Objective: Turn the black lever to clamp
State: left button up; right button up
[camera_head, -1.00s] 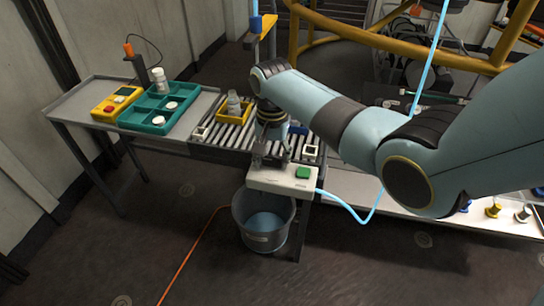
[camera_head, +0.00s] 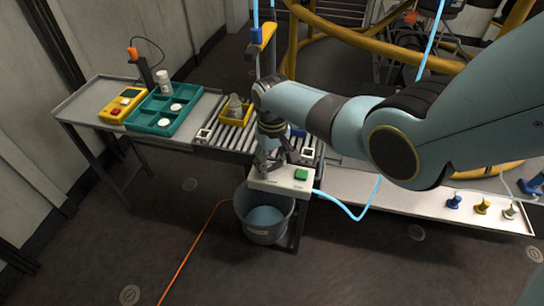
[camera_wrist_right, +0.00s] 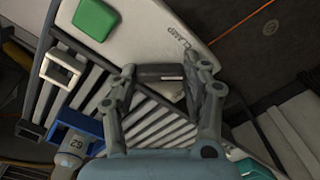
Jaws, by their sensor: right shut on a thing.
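The black lever (camera_wrist_right: 160,73) lies between the fingertips of my right gripper (camera_wrist_right: 162,70) in the right wrist view. The gripper is shut on it, one finger at each end. The lever sits at the edge of a white plate (camera_wrist_right: 150,30) with a printed label that seems to read CLAMP. In the head view my right gripper (camera_head: 268,170) points down at the white plate (camera_head: 270,184) at the conveyor's near end and hides the lever there. My left gripper is not in view.
A green button (camera_head: 301,174) is on the plate. The roller conveyor (camera_head: 226,138) holds a yellow tray (camera_head: 228,119). A bucket (camera_head: 265,232) stands below. At the left are a teal tray (camera_head: 150,125) and a yellow device (camera_head: 122,103). A blue hose (camera_head: 352,214) hangs at the right.

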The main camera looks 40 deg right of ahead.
jog(key=n, duration=0.2)
jog(key=n+p, duration=0.1)
jog(key=n, duration=0.1)
jog(key=shift+s+r+n, duration=0.15)
jog(key=shift+s+n, duration=0.05)
jog(key=shift+n, duration=0.1)
jog(key=shift+s+d+n+p, duration=0.15)
jog(key=shift+n+p, duration=0.55)
jog(key=shift+n, duration=1.6)
jog(key=o, duration=1.2)
jog(key=shift+c, duration=0.2)
notch_tip(320, 180, up, 12)
jog(key=shift+s, duration=0.1)
